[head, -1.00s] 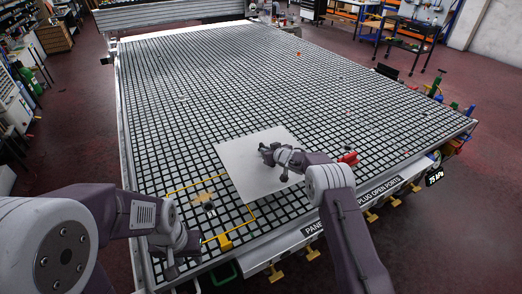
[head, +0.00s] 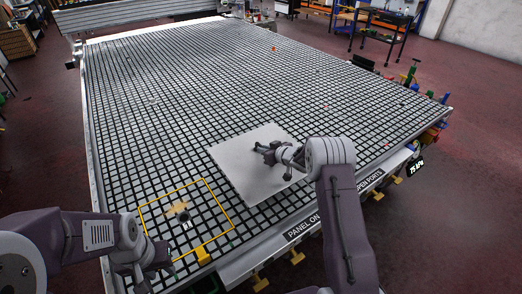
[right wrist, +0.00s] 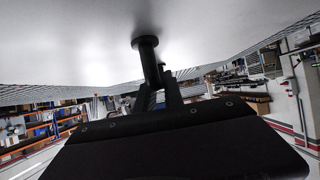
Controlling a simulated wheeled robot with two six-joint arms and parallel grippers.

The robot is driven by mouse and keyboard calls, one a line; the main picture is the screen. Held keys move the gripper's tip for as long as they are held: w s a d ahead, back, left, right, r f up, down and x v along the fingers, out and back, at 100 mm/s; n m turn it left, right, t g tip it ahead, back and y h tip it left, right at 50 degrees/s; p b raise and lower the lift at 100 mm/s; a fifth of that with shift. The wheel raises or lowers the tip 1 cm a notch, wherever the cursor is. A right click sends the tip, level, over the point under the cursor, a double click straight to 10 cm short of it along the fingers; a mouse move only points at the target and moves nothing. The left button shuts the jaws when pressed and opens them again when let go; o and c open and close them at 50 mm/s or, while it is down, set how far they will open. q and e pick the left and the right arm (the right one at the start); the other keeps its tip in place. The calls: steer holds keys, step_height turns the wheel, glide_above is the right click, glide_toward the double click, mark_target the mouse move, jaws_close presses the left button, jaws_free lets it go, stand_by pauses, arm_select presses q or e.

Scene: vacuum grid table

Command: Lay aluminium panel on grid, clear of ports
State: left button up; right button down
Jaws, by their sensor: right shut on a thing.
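The aluminium panel (head: 235,171) is a flat pale square over the grid table (head: 200,100), near its front edge. I cannot tell whether it touches the grid. My right gripper (head: 268,150) is above the panel, shut on a dark handle that stands on its face. The right wrist view shows this round-based black handle (right wrist: 147,50) against the panel (right wrist: 70,40). My left gripper (head: 147,270) is low at the table's front left corner, apart from the panel; its fingers are unclear. A dark port (head: 183,214) shows inside a yellow outline (head: 150,232), left of the panel.
A tan patch (head: 177,208) lies beside the port. Yellow handles (head: 297,257) hang below the front rail. Coloured items (head: 430,95) line the table's right side. The grid behind the panel is largely clear.

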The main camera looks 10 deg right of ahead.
steer(key=shift+s+r, duration=0.1)
steer(key=shift+r, duration=0.15)
step_height(320, 180, down, 8)
steer(key=b, duration=0.5)
steer(key=shift+r, duration=0.15)
stand_by(0.4)
steer(key=shift+f+b, duration=0.35)
steer(key=shift+f, duration=0.35)
